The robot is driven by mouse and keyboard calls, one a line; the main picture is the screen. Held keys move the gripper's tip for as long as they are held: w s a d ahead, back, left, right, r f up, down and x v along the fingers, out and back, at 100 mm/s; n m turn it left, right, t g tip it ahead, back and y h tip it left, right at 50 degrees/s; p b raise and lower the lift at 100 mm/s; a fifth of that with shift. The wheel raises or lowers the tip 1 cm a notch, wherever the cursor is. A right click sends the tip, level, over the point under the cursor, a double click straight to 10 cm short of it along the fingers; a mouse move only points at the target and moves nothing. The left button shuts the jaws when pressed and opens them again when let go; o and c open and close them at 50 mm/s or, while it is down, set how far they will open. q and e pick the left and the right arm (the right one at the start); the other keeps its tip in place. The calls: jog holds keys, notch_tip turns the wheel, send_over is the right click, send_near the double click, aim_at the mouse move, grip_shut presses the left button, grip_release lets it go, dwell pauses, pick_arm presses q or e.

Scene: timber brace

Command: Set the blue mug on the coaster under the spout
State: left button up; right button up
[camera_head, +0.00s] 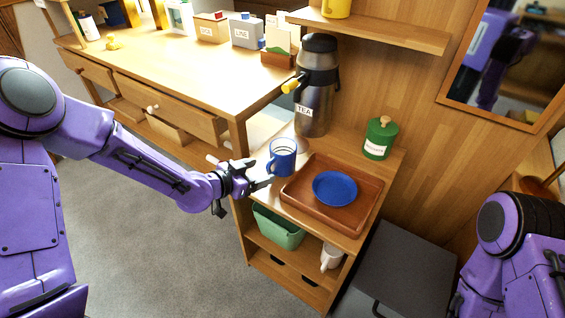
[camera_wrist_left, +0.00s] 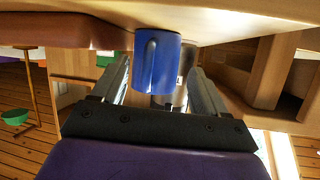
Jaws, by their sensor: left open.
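The blue mug (camera_head: 281,158) stands upright on the wooden stand, left of the brown tray and in front of the steel tea dispenser (camera_head: 316,92). The dispenser's yellow spout (camera_head: 291,85) points left, above and behind the mug. My right gripper is out of view.
A brown tray (camera_head: 296,196) with a blue plate (camera_head: 335,188) is right of the mug. A green canister (camera_head: 380,138) stands behind it. A green bin (camera_head: 278,228) and white mug (camera_head: 331,257) sit on the shelf below. A desk (camera_head: 190,80) is left; a shelf (camera_head: 385,32) hangs above.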

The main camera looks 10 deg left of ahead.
aim_at(274, 168)
pick_arm(q)
jog(key=x, duration=0.4)
jog(key=shift+d+f, duration=0.2)
jog(key=shift+f, duration=0.15)
jog(key=shift+r, duration=0.1)
jog(key=shift+c, duration=0.6)
grip_shut()
